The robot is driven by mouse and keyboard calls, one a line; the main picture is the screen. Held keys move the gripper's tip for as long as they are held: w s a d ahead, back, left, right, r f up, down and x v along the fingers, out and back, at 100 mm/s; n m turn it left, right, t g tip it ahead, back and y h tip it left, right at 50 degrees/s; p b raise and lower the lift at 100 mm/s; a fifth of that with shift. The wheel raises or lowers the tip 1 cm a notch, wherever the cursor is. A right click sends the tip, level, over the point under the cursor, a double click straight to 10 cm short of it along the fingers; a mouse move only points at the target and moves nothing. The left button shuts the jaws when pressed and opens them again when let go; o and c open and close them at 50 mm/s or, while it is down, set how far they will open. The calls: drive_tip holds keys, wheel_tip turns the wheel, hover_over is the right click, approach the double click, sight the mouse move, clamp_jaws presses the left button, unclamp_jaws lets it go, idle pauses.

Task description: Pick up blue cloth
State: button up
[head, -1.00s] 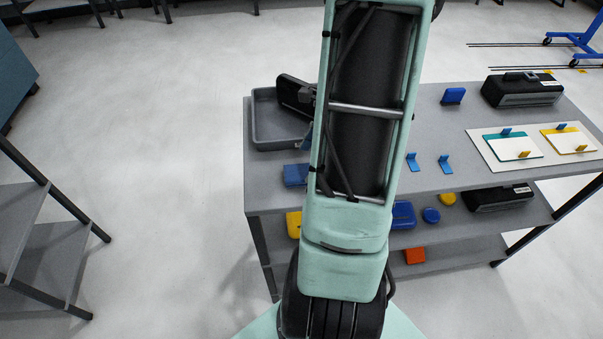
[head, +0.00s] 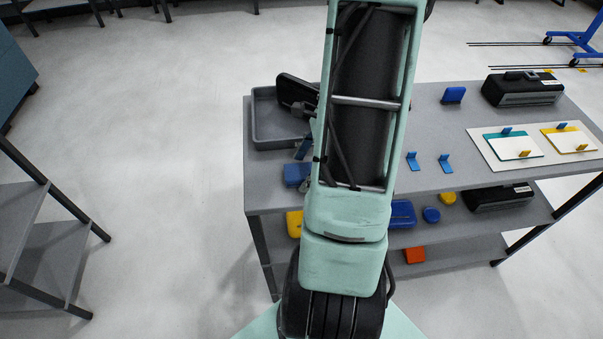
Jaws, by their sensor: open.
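A folded blue item (head: 294,177), which looks like the blue cloth, lies on the grey table top (head: 262,192) near its front left corner. My arm hides its right end. My gripper (head: 303,150) shows only in part at the left side of my arm, just behind and above the blue item. It is open. The link hides most of the jaws, so I cannot tell whether they touch the item.
A grey bin (head: 268,125) stands behind the blue item.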

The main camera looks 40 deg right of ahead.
drive_tip(key=shift+c, duration=0.2)
drive_tip(key=c, duration=1.1)
drive_tip(key=shift+r, duration=0.15)
drive_tip(key=shift+r, duration=0.55)
drive_tip(key=shift+s+a+r, duration=0.55)
drive_tip(key=shift+s+r, duration=1.45)
drive_tip(key=shift+s, duration=0.3)
drive_tip(key=shift+s+a+r, duration=0.6)
drive_tip(key=shift+s+r, duration=1.45)
drive_tip(key=shift+s, duration=0.2)
drive_tip(key=shift+s+a+r, duration=0.55)
drive_tip(key=shift+s+r, duration=1.45)
drive_tip(key=shift+s, duration=0.3)
